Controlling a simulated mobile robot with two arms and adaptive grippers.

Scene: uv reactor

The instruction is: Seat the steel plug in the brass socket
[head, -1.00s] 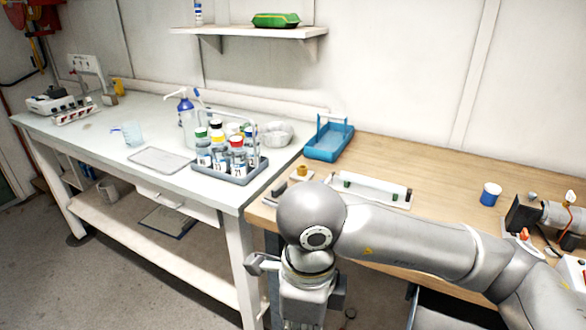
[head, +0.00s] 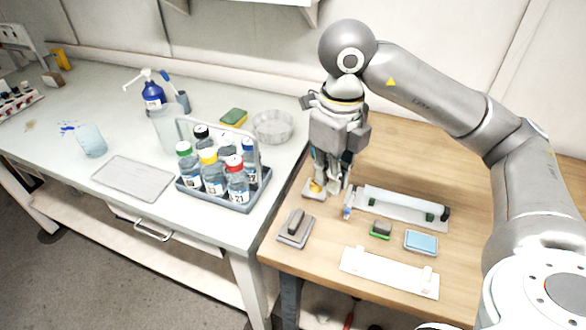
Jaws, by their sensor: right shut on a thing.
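The brass socket (head: 315,187) stands on a small pale plate near the left back part of the wooden bench. My right gripper (head: 331,187) points down right beside and over it, its fingers shut on a small grey thing that I take for the steel plug. The plug is mostly hidden by the fingers, and I cannot tell whether it touches the socket. My left gripper is not in view.
A dark block on a grey plate (head: 295,229) is in front of the socket. A white fixture (head: 405,208), a green-edged block (head: 380,230), a blue pad (head: 421,242) and a white strip (head: 388,272) lie to the right. A bottle rack (head: 226,199) stands on the left bench.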

